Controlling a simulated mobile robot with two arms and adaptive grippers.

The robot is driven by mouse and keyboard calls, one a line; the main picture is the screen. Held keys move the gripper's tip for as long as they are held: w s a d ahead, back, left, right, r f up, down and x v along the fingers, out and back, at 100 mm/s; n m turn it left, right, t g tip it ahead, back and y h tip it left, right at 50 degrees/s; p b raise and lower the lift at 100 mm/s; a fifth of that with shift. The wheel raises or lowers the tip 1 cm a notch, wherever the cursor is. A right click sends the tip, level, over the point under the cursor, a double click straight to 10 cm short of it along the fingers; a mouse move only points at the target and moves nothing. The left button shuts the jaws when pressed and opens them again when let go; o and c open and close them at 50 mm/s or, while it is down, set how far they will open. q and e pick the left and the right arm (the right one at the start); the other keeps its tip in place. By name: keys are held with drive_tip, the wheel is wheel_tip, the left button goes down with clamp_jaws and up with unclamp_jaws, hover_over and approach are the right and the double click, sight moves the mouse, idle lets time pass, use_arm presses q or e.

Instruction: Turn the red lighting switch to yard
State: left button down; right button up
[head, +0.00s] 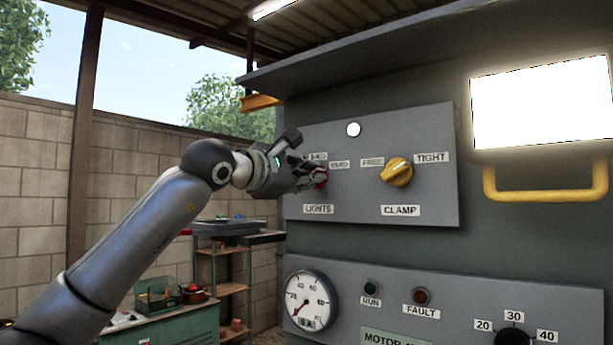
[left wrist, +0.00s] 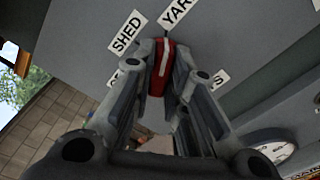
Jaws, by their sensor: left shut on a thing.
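The red lighting switch (head: 320,177) sits on the upper grey panel (head: 440,195), above the LIGHTS label (head: 318,209). My left gripper (head: 312,178) is at the switch and partly hides it in the head view. In the left wrist view the red knob (left wrist: 163,68) is between the two fingertips of my left gripper (left wrist: 162,75), which are shut on it. The white line on the knob points toward the YARD label (left wrist: 176,10). The SHED label (left wrist: 126,32) is to the left of it. My right gripper is not in view.
A yellow CLAMP knob (head: 397,171) is on the same panel, right of the switch. A yellow handle (head: 545,195) sticks out under a bright screen (head: 543,101). A lower panel has a gauge (head: 310,300) and RUN and FAULT lamps. A green bench stands lower left.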

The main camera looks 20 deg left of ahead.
use_arm(q)
drive_tip(key=shift+f, duration=0.15)
drive_tip(key=c, duration=1.4)
unclamp_jaws()
drive_tip(key=shift+c, duration=0.2)
drive_tip(key=v, duration=1.2)
